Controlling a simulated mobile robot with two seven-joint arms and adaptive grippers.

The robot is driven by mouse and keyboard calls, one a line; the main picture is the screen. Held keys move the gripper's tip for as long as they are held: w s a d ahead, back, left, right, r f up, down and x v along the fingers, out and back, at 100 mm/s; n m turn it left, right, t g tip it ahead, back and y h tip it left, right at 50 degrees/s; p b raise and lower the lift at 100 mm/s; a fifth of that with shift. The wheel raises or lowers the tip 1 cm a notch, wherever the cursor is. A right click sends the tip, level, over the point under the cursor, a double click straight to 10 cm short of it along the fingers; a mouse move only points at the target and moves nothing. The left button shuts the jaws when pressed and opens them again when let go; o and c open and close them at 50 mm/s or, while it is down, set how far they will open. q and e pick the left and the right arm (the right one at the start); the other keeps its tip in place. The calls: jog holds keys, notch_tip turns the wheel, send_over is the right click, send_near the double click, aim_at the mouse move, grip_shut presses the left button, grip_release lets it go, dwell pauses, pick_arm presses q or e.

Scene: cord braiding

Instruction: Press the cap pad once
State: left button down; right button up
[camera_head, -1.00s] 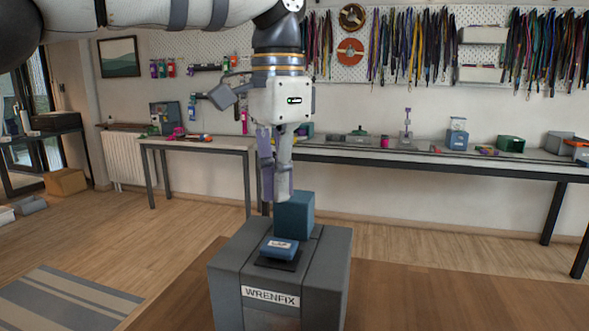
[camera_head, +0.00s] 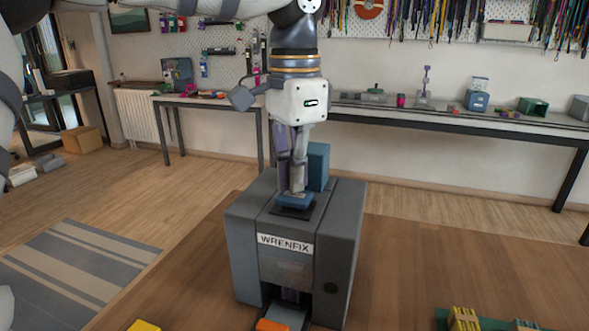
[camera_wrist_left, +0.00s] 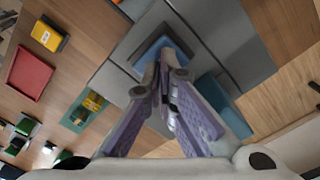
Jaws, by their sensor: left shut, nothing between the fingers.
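The cap pad (camera_head: 296,203) is a small blue block on a dark base on top of the grey WRENFIX machine (camera_head: 345,225). My left gripper (camera_head: 295,190) is shut and empty, pointing down, with its fingertips at the top of the pad. They partly cover it and look to be touching it, but contact is hard to confirm. In the left wrist view the blue pad (camera_wrist_left: 158,50) shows just beyond my closed fingertips (camera_wrist_left: 166,80). My right gripper is not in view.
An orange piece (camera_head: 270,325) lies at the machine's front opening. A green tray with yellow pieces (camera_head: 464,319) sits at the lower right. A red tray (camera_wrist_left: 28,73) shows in the left wrist view.

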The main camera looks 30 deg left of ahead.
aim_at(295, 195)
pick_arm(q)
jog(key=shift+f, duration=0.1)
jog(key=shift+f, duration=0.75)
notch_tip(295, 195, up, 7)
jog(key=shift+r, duration=0.1)
dwell(0.4)
